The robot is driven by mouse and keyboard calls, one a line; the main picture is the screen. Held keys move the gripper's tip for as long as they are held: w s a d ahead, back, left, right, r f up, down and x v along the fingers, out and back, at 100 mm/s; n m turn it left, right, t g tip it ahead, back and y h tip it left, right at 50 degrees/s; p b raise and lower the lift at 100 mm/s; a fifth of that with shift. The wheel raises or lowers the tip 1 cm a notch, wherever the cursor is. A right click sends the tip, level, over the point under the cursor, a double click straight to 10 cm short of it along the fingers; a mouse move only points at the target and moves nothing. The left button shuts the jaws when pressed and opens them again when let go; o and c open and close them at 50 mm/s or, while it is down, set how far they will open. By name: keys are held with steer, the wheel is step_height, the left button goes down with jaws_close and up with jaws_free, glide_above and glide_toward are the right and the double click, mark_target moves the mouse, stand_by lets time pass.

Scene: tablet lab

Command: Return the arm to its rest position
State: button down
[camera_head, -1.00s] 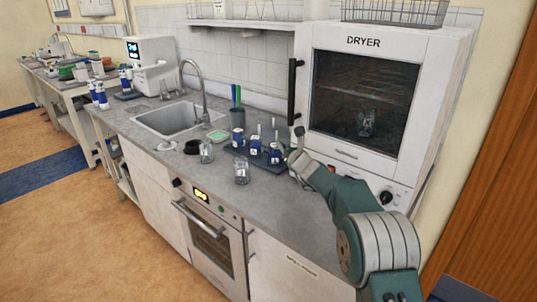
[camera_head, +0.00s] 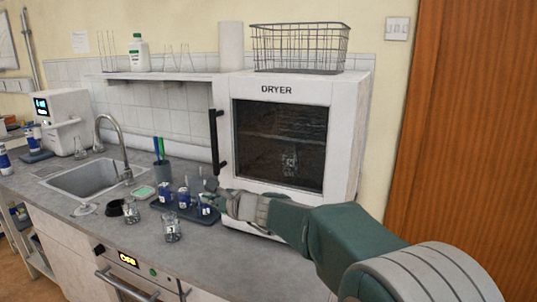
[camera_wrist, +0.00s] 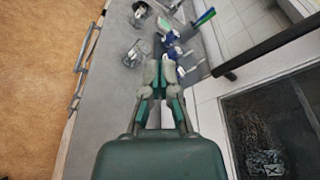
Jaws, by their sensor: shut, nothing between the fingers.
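My gripper (camera_head: 212,190) is in front of the lower left of the dryer (camera_head: 350,130), beside the blue-labelled bottles on the dark tray (camera_head: 222,214). The wrist view shows my gripper (camera_wrist: 159,66) with its fingertips together and nothing between them. One bottle (camera_head: 184,197) stands clear on the tray; the rightmost one is partly behind my gripper. My green and grey arm reaches in from the lower right.
A glass beaker (camera_head: 172,228) and a smaller glass (camera_head: 131,211) stand on the grey counter (camera_head: 205,265). The sink (camera_head: 88,180) is at left. A wire basket (camera_head: 300,48) sits on top.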

steer(key=s+d+f+n+g+h, duration=0.1)
steer(key=s+d+n+h, duration=0.3)
steer(key=s+d, duration=0.6)
steer(key=s+d+f+n+g+h, duration=0.1)
steer(key=s+d+f+n+h, duration=0.3)
steer(key=s+d, duration=0.7)
steer(key=s+d+f+n+g+h, duration=0.1)
steer(key=s+d+f+n+h, duration=0.2)
steer(key=s, duration=1)
steer(key=d+n+h, duration=0.2)
steer(key=d+n, duration=0.3)
steer(key=d, duration=0.2)
steer(key=shift+d+f, duration=0.15)
steer(key=shift+f, duration=0.1)
